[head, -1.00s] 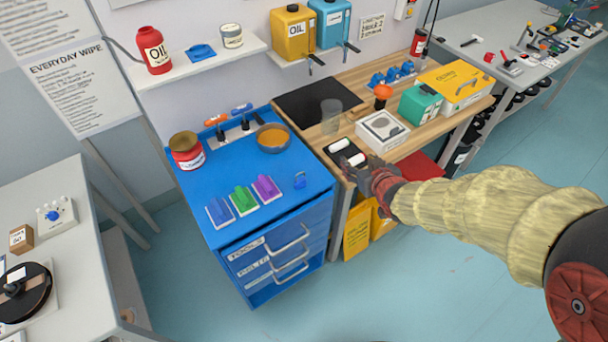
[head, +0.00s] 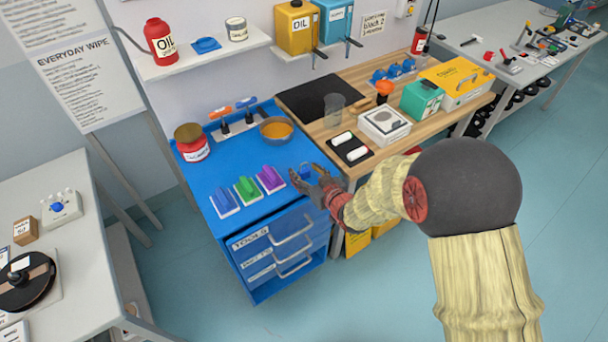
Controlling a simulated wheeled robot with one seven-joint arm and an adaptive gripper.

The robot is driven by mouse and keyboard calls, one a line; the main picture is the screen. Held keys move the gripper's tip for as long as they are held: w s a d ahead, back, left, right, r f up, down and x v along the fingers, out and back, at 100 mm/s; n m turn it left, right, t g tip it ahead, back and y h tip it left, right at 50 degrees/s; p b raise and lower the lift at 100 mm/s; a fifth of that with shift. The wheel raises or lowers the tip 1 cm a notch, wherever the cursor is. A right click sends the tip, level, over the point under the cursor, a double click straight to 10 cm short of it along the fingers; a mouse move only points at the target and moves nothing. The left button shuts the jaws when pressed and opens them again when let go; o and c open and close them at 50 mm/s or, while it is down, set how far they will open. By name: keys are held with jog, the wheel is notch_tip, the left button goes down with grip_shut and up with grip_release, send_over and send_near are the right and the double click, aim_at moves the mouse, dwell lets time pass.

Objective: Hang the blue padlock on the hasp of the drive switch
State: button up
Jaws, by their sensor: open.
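The blue padlock (head: 305,172) is on the right part of the blue cabinet's top (head: 245,160). My gripper (head: 309,176) is open, with its fingertips right at the padlock and partly covering it. I cannot tell whether the fingers touch it. A pale box with a blue knob (head: 57,208) is on the grey table at the left. It may be the drive switch, but I see no label or hasp clearly.
Blue, green and purple blocks (head: 247,189) on white bases stand left of my gripper. An orange-filled bowl (head: 276,132) and a red jar (head: 192,142) are behind. A floor gap separates the cabinet from the left table (head: 115,240).

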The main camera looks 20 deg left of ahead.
jog(key=shift+x, duration=0.8)
jog(key=shift+c, duration=0.7)
jog(key=c, duration=1.1)
jog(key=shift+c, duration=0.3)
